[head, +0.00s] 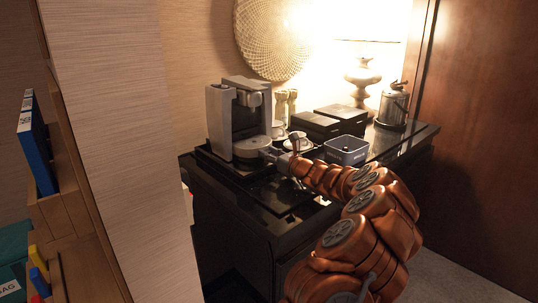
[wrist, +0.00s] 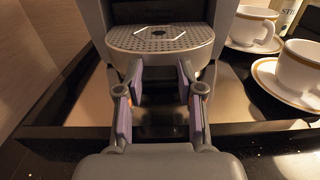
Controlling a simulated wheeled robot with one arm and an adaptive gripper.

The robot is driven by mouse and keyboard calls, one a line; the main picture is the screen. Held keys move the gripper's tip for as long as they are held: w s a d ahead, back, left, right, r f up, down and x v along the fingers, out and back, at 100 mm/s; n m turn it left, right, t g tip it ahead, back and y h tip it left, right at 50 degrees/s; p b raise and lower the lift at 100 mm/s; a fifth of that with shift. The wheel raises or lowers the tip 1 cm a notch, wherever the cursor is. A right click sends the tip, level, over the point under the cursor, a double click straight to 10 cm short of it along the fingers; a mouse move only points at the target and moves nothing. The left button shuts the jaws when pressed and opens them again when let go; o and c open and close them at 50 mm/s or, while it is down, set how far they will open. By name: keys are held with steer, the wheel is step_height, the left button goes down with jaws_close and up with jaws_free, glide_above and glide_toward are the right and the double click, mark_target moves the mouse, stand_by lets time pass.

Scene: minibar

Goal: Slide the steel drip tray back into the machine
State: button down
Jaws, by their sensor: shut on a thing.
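The steel drip tray (wrist: 160,40), with a rounded front and a perforated top with a dark centre hole, sits at the foot of the coffee machine (head: 238,115), between its side walls in the wrist view. Its front sticks out toward me. In the head view the drip tray (head: 251,147) shows below the spout. My gripper (wrist: 160,78) is at the tray's front, its two padded fingers apart from each other and closed on the tray's front part. The exact contact is partly hidden under the rim. In the head view my gripper (head: 283,160) comes in from the right.
White cups on saucers (wrist: 297,75) stand close on the right. A dark tray rim (wrist: 60,132) runs in front of the machine. A grey-blue bin (head: 347,151), dark boxes (head: 315,124) and a metal kettle (head: 393,106) stand further right on the black cabinet.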

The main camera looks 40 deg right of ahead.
steer(key=shift+f, duration=0.3)
stand_by(0.5)
steer(key=c, duration=0.7)
jaws_free()
steer(key=shift+o, duration=0.2)
steer(key=shift+s+f, duration=0.1)
steer(key=s, duration=1)
steer(key=shift+s+a, duration=0.1)
steer(key=shift+s, duration=0.8)
steer(key=shift+a, duration=0.1)
